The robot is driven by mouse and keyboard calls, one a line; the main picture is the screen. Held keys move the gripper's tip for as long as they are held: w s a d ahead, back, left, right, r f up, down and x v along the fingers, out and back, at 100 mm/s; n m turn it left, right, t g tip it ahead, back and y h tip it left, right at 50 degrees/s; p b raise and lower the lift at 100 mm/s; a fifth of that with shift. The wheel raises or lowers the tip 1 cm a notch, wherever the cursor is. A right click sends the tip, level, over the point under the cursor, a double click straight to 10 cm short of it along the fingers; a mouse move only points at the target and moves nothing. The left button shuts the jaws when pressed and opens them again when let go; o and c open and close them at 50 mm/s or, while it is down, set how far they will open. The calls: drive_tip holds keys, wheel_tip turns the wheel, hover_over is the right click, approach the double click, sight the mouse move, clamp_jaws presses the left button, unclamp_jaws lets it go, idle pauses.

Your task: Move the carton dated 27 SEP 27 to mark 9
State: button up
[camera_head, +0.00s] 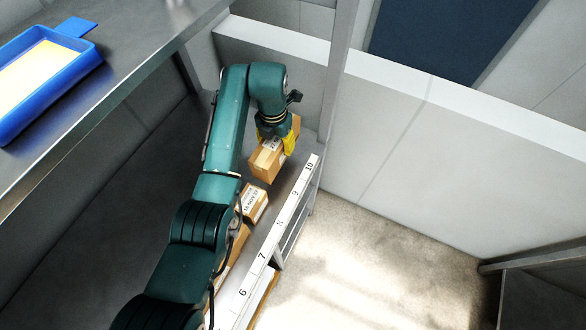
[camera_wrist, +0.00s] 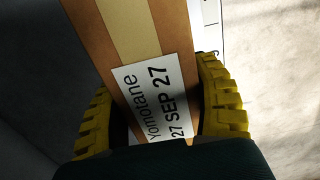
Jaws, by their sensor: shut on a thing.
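The carton dated 27 SEP 27 (camera_wrist: 122,35) is brown cardboard with a paler tape strip. My gripper (camera_wrist: 165,105) is shut on this carton, one yellow finger on each side. In the head view my gripper (camera_head: 277,144) holds the carton (camera_head: 266,166) over the shelf, near marks 9 and 10. Mark 9 (camera_head: 296,193) is on the white strip along the shelf's front edge. I cannot tell whether the carton touches the shelf.
Another labelled carton (camera_head: 254,203) stands on the shelf nearer my arm, behind mark 8. More cartons are partly hidden by my arm. A shelf post (camera_head: 337,75) rises beyond mark 10. A blue tray (camera_head: 52,85) lies on the upper metal surface at left.

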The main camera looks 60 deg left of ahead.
wheel_tip(320, 180, down, 8)
drive_tip(key=shift+s+f+b, duration=0.1)
drive_tip(key=shift+f+b, duration=0.1)
drive_tip(key=shift+b, duration=0.35)
drive_tip(key=o, duration=1.3)
drive_tip(key=shift+f, duration=0.15)
drive_tip(key=shift+c, duration=0.2)
wheel_tip(320, 180, up, 12)
drive_tip(key=shift+r+p, duration=0.15)
drive_tip(key=shift+p, duration=0.75)
